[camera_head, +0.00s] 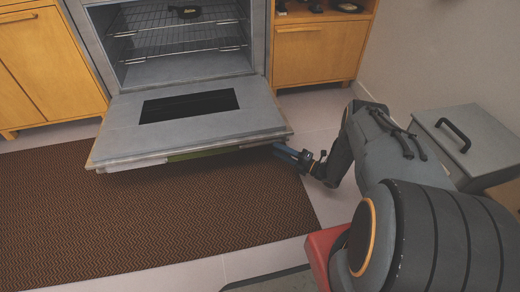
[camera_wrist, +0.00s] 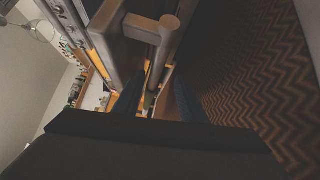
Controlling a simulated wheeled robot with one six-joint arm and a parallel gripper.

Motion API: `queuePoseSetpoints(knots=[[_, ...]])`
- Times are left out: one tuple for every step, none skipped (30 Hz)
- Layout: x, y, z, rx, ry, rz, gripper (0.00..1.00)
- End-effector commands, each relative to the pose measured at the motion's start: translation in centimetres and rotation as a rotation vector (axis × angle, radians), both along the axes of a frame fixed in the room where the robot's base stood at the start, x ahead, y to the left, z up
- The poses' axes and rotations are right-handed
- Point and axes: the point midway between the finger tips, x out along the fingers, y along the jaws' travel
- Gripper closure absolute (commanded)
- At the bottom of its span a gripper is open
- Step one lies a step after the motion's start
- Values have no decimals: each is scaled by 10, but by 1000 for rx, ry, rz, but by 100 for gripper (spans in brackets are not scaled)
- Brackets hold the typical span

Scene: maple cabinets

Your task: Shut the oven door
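The oven door (camera_head: 190,125) is folded down, lying nearly flat in front of the oven, with a dark window in its inner face. The oven cavity (camera_head: 185,35) is open above it. My gripper (camera_head: 287,153) is at the door's front right corner, at or just below the edge; contact cannot be told. In the wrist view, the two fingers of my gripper (camera_wrist: 155,90) stand apart with a gap between them. A grey handle with a round post (camera_wrist: 150,30) shows just beyond them. Nothing is seen held. The handle is hidden under the door in the head view.
Wire racks (camera_head: 180,30) and a small dark item (camera_head: 185,11) are inside the oven. Wooden cabinets (camera_head: 40,65) flank it. A brown patterned rug (camera_head: 150,215) lies under the door. A grey-lidded box (camera_head: 468,140) stands right, by the wall.

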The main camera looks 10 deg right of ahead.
Motion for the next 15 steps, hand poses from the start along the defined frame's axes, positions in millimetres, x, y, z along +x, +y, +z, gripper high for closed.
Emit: queuePoseSetpoints(knots=[[2, 3, -4, 15, -15, 8, 62], [3, 4, -4, 23, -23, 12, 62], [3, 5, -3, 31, -29, 16, 62], [3, 6, -2, 36, -34, 18, 62], [4, 6, -1, 40, -37, 20, 62], [5, 8, 0, 43, -40, 23, 62], [7, 9, 0, 45, -42, 24, 62], [8, 11, 1, 45, -42, 24, 62], [11, 14, 2, 45, -42, 25, 62], [14, 17, 2, 45, -42, 24, 62], [17, 21, 2, 45, -42, 25, 62], [21, 25, 3, 45, -41, 26, 62], [25, 28, 3, 45, -41, 25, 62], [28, 32, 3, 45, -41, 25, 62], [33, 36, 4, 44, -40, 25, 62]])
